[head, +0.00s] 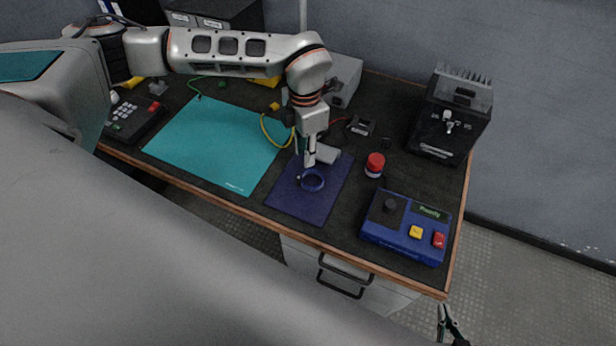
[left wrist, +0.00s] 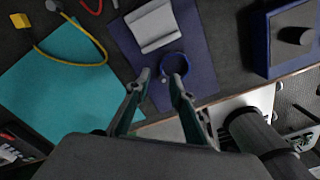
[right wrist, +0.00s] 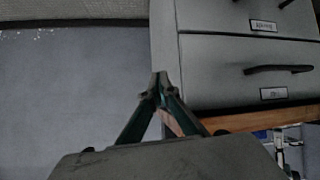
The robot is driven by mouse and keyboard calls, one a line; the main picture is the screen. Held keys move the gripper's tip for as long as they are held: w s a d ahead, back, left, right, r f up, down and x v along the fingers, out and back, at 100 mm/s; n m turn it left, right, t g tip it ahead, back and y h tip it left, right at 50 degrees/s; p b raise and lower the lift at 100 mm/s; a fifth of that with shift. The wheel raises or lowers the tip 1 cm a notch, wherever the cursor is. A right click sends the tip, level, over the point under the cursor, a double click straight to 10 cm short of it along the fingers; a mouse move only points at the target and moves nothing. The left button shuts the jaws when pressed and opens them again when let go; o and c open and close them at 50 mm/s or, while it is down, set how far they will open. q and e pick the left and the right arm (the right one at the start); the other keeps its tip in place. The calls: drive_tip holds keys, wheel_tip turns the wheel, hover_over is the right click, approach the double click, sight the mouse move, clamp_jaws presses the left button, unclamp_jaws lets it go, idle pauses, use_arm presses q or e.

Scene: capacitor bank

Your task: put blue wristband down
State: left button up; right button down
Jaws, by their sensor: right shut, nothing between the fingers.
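The blue wristband (head: 312,181), a ring, is at the dark blue mat (head: 290,202) on the bench. It also shows in the left wrist view (left wrist: 174,54). My left gripper (head: 309,161) points down at the wristband. In the left wrist view my left gripper (left wrist: 161,78) has its fingertips apart, and the right fingertip overlaps the ring's near edge. I cannot tell whether that fingertip touches it. My right gripper (head: 450,322) is low beyond the bench's front edge. In the right wrist view my right gripper (right wrist: 160,82) is shut and empty.
A grey block (left wrist: 154,24) lies on the mat behind the wristband. A red-capped jar (head: 375,165) and a blue control box (head: 406,228) stand to the right. A teal mat (head: 215,145) with a yellow cable (head: 270,134) lies left. Drawers (right wrist: 245,70) are near my right gripper.

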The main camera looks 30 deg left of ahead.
sight(306, 171)
use_arm(q)
drive_tip(key=shift+d+f, duration=0.1)
drive_tip(key=shift+f, duration=3.1)
clamp_jaws()
